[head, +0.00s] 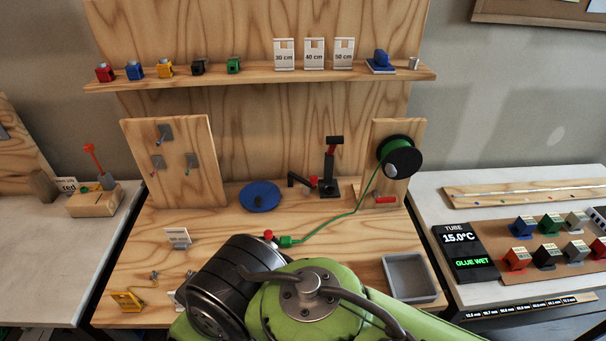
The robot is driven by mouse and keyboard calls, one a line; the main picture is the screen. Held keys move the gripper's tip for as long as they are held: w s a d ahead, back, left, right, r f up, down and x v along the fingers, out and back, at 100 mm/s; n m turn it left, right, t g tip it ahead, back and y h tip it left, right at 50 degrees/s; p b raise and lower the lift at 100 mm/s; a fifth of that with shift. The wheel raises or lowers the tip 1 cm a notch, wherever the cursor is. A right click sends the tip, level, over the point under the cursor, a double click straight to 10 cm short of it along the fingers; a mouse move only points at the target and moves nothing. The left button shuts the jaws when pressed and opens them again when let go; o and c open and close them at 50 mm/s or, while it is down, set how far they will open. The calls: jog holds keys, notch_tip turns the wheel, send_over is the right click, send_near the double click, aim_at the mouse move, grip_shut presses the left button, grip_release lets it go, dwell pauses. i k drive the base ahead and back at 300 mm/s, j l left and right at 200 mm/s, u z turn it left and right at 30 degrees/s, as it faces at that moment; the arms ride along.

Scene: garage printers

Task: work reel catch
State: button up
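A reel (411,150) with black flanges and green cord is mounted on an upright wooden board (410,185) at the right of the bench. A grey hub sits at its front. A small red lever (385,200), which may be the catch, lies across the foot of this board. The green cord (345,214) runs from the reel down to a green end block (287,241) on the bench, beside a small red knob (268,235). My arm's green and black links fill the bottom middle. My gripper is not visible, and the arm hides part of the bench front.
A black post with a red part (333,165) stands left of the reel, near a blue disc (260,197). A grey tray (411,277) sits at the front right. A shelf (270,77) holds coloured blocks and tags. A peg board (176,163) stands left.

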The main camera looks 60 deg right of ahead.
aim_at(377, 199)
jog(key=z, duration=2.8)
